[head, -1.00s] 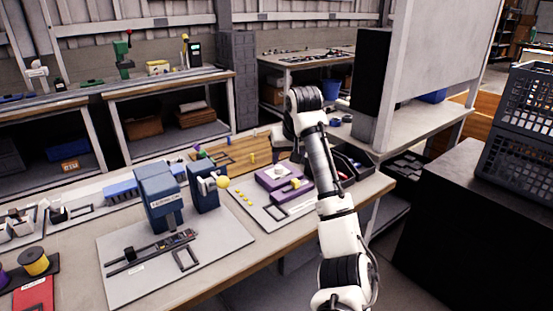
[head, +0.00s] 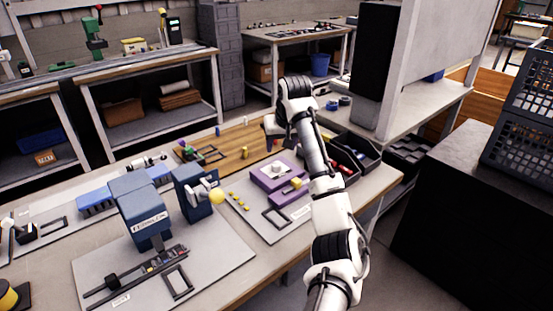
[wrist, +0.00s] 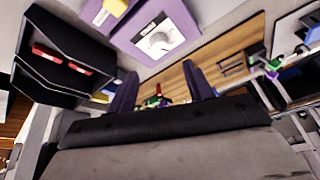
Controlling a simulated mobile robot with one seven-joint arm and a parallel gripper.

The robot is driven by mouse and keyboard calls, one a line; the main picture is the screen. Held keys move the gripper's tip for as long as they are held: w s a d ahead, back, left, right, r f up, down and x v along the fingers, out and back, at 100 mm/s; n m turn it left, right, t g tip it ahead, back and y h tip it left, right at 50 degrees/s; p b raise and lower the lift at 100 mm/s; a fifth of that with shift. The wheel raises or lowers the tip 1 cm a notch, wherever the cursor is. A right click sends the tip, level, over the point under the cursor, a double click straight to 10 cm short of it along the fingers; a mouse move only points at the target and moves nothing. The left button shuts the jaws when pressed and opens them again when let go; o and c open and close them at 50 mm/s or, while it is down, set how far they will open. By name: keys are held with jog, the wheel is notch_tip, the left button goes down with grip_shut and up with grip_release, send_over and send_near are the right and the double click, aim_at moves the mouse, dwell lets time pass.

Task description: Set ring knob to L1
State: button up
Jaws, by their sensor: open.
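A purple box (head: 279,176) with a white top plate stands on the workbench; a small light knob (head: 277,169) sits on that plate. In the wrist view the purple box (wrist: 178,20) is at the upper middle, and the pale round knob (wrist: 157,41) sits on its white dial plate. The marks around the knob are too small to read, so its setting cannot be told. My gripper (wrist: 162,88) is open and empty, its two dark fingers apart. In the head view my gripper (head: 270,129) is above the bench, beyond the purple box and apart from it.
A black bin (head: 357,155) with red items stands right of the purple box; it also shows in the wrist view (wrist: 55,60). A wooden board (head: 235,150) lies behind.

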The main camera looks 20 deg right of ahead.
aim_at(276, 163)
jog(key=p+x, duration=0.1)
jog(key=x, duration=0.8)
jog(key=shift+f+p, duration=0.1)
jog(key=shift+p, duration=0.2)
jog(key=c, duration=1)
